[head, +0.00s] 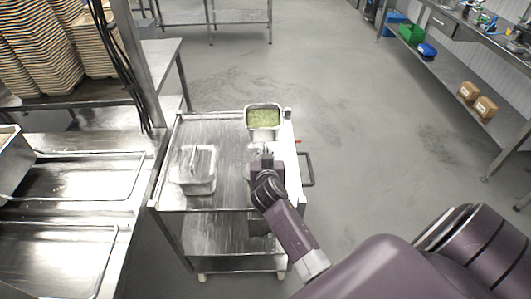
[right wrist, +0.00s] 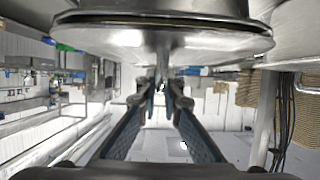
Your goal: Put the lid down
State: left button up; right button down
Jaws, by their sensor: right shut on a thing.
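My right gripper (head: 262,152) hangs over the right side of the steel cart (head: 180,137), seen from above behind my wrist. In the right wrist view its two fingers (right wrist: 160,88) are shut on a short stem under a shiny metal lid (right wrist: 165,38) with a dark rim. In the head view the lid is mostly hidden by the gripper, so I cannot tell whether it touches the cart. A steel pan with green contents (head: 263,118) stands just beyond the gripper at the cart's far edge. My left gripper is not in view.
The cart top between container and gripper is clear. Open floor lies right.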

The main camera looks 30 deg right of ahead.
jog(key=c, duration=2.1)
grip_release()
jog(key=shift+r, duration=0.15)
jog(key=shift+r+p, duration=0.2)
jog(key=shift+p, duration=0.1)
jog(key=shift+r+p, duration=0.4)
jog(key=b+v, duration=0.2)
jog(key=v, duration=1)
jog(key=shift+f, duration=0.15)
